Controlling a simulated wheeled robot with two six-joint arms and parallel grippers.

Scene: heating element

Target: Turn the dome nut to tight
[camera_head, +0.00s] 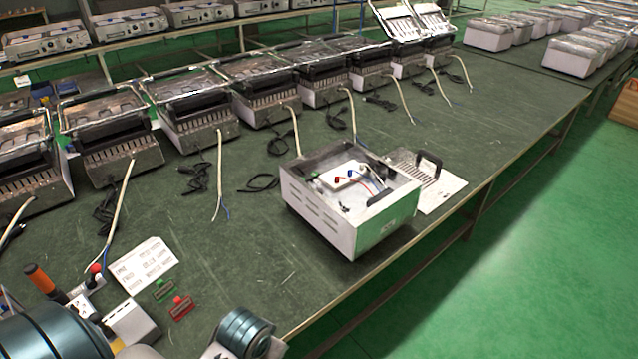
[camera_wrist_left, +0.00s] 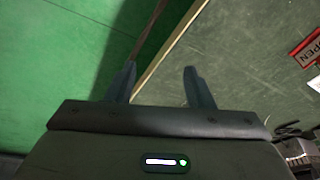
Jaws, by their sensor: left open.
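An open white metal housing (camera_head: 355,243) stands on the green table in the head view. Inside it are a white block (camera_head: 345,176), red and blue pieces and thin wires. I cannot make out a dome nut in either view; it is too small to tell or hidden. My left gripper (camera_wrist_left: 160,82) shows in the left wrist view with its two fingers apart and nothing between them. It is over the table's front edge (camera_wrist_left: 165,62), away from the housing. In the head view only arm parts of mine show at the bottom, and no right gripper is visible.
A panel with a black handle (camera_head: 430,162) lies right of the housing. Grill-like appliances (camera_head: 190,105) with loose cables line the back. A white sheet (camera_head: 143,266), a green tag (camera_head: 164,290), a red tag (camera_head: 181,308) and an orange-handled tool (camera_head: 40,279) lie front left.

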